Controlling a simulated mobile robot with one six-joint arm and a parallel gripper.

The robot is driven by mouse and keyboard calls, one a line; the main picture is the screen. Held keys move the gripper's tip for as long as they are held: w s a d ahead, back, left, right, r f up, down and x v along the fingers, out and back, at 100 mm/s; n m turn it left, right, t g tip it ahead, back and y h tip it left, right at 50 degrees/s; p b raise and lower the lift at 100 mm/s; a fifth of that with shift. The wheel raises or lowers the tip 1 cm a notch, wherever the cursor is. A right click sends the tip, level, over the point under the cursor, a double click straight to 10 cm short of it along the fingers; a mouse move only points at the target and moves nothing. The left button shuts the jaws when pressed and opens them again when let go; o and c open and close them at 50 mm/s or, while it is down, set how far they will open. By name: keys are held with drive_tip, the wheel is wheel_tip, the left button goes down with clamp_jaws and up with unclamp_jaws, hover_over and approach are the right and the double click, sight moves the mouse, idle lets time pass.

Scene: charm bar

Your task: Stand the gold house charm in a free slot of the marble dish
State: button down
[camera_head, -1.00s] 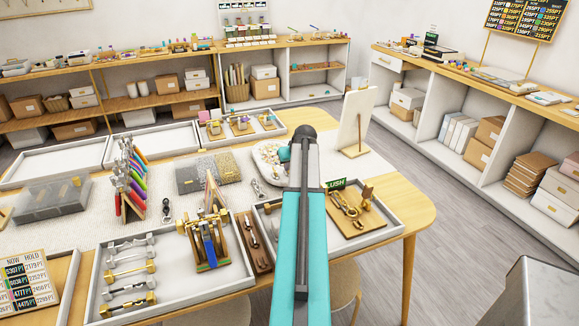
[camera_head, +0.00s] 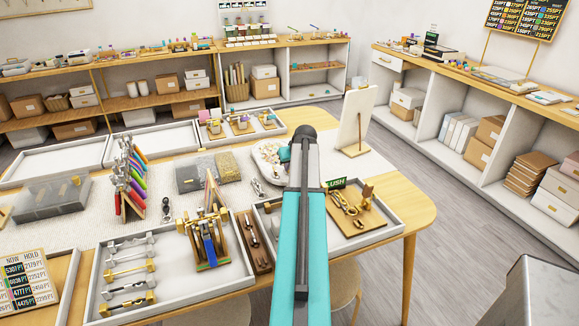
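The marble dish (camera_head: 258,168) is a pale, speckled dish on the table's far right part, partly hidden behind my arm. Small charms sit in it, one of them teal (camera_head: 284,154). I cannot pick out the gold house charm or the dish's separate slots at this size. My teal and grey arm reaches forward from the bottom centre and ends beside the dish. My gripper is hidden behind the arm's dark end joint, so its fingers and anything in them do not show.
A white upright board (camera_head: 355,122) stands just right of the arm's end. A tray (camera_head: 398,222) with gold items lies to the right. The table's right edge is bare.

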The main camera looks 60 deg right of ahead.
drive_tip(key=c, duration=1.9)
unclamp_jaws()
drive_tip(key=shift+o, duration=0.2)
drive_tip(key=shift+r, duration=0.1)
drive_tip(key=shift+p+v, duration=1.15)
drive_tip(key=shift+v, duration=1.8)
drive_tip(key=b+v, duration=0.2)
drive_tip(key=v, duration=1.1)
drive_tip(key=shift+s+r+b, duration=0.2)
drive_tip(key=shift+r+b, duration=0.1)
drive_tip(key=shift+b, duration=0.05)
drive_tip(key=shift+a, duration=0.1)
drive_tip(key=shift+s, duration=0.1)
